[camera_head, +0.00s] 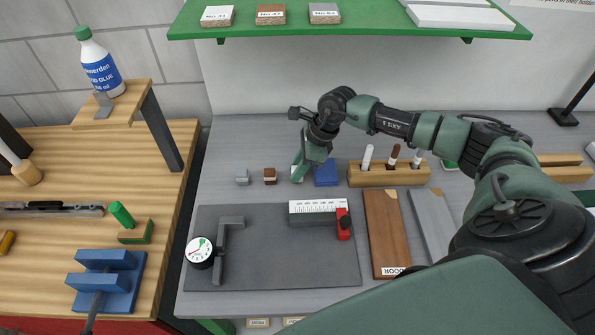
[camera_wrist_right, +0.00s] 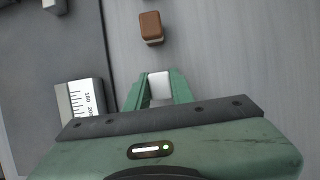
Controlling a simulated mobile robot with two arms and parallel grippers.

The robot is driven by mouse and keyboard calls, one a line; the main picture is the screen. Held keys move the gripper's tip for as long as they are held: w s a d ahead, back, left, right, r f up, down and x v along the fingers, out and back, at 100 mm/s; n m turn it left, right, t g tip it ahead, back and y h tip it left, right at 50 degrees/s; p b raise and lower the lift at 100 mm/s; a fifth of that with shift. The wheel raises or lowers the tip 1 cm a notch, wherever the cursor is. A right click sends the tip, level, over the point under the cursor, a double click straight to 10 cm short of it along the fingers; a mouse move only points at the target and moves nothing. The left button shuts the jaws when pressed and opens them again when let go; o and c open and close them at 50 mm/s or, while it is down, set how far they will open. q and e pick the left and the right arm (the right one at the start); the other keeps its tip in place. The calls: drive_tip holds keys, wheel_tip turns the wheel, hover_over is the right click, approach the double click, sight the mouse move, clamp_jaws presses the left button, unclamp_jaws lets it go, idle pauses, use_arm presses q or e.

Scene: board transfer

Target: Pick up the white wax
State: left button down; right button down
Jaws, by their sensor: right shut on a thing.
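The white wax is a small white block that shows in the right wrist view (camera_wrist_right: 159,86) between the two green fingers of my right gripper (camera_wrist_right: 160,77). The fingers are shut on it. In the head view my right gripper (camera_head: 304,172) points down at the grey bench, and the white wax (camera_head: 296,174) is partly hidden by a finger. I cannot tell whether it touches the bench or is just above it.
A brown block (camera_head: 270,175) and a grey block (camera_head: 242,177) sit to the left. A blue block (camera_head: 326,174) stands close on the right, then a wooden holder (camera_head: 388,174) with several sticks. A dark mat (camera_head: 280,265) with a measuring fixture lies in front.

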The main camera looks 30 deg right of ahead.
wheel_tip(320, 180, up, 20)
drive_tip(key=b, duration=0.4)
drive_tip(key=shift+f+b, duration=0.25)
drive_tip(key=shift+b, duration=0.15)
drive_tip(key=c, duration=2)
unclamp_jaws()
clamp_jaws()
drive_tip(key=shift+f, duration=0.1)
